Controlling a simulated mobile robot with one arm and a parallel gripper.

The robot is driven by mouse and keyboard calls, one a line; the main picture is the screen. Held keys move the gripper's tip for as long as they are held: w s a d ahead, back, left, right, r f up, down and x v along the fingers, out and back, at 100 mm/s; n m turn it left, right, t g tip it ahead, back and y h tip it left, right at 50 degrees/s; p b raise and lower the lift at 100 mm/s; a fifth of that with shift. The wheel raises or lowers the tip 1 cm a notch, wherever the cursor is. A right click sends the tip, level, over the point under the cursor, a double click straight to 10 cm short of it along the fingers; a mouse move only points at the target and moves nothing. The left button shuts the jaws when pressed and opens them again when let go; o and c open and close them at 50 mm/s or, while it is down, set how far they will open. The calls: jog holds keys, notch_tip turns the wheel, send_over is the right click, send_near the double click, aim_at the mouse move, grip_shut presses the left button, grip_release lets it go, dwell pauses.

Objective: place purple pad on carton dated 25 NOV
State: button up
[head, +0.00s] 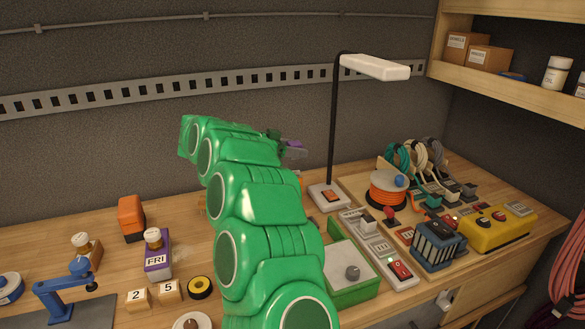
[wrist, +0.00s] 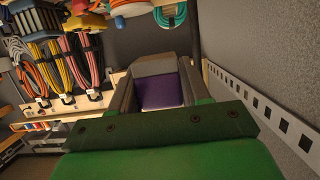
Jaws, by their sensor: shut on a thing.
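My gripper (head: 294,151) is raised above the bench, mostly hidden behind my green arm in the head view. In the wrist view its jaws (wrist: 160,72) are closed around a flat purple pad (wrist: 162,93). A bit of the purple pad (head: 295,143) also shows at the fingertips in the head view. I cannot make out a carton dated 25 NOV. Two brown cartons, a left one (head: 463,46) and a right one (head: 490,58), stand on the upper right shelf; their labels are too small to read as a date.
A desk lamp (head: 375,66) stands right of my gripper. Number blocks 2 (head: 137,298) and 5 (head: 169,290) and a purple FRI block (head: 158,264) are at the left front. A green box (head: 350,272), power strip (head: 381,249) and orange cord reel (head: 388,189) crowd the right.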

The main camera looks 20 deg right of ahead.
jog(key=shift+w+d+f, duration=0.25)
jog(key=shift+w+f, duration=0.85)
jog(key=shift+f, duration=0.3)
jog(key=shift+w+d+f, duration=0.2)
jog(key=shift+w+f, duration=0.9)
jog(key=shift+f, duration=0.25)
jog(key=shift+f, duration=0.1)
jog(key=shift+w+f, duration=0.15)
jog(key=shift+f, duration=1.5)
jog(key=shift+f, duration=0.1)
jog(key=o, duration=1)
jog(key=shift+o, duration=0.2)
jog(key=shift+a+r, duration=0.1)
jog(key=shift+r, duration=0.1)
jog(key=v, duration=1.1)
jog(key=shift+a, duration=0.35)
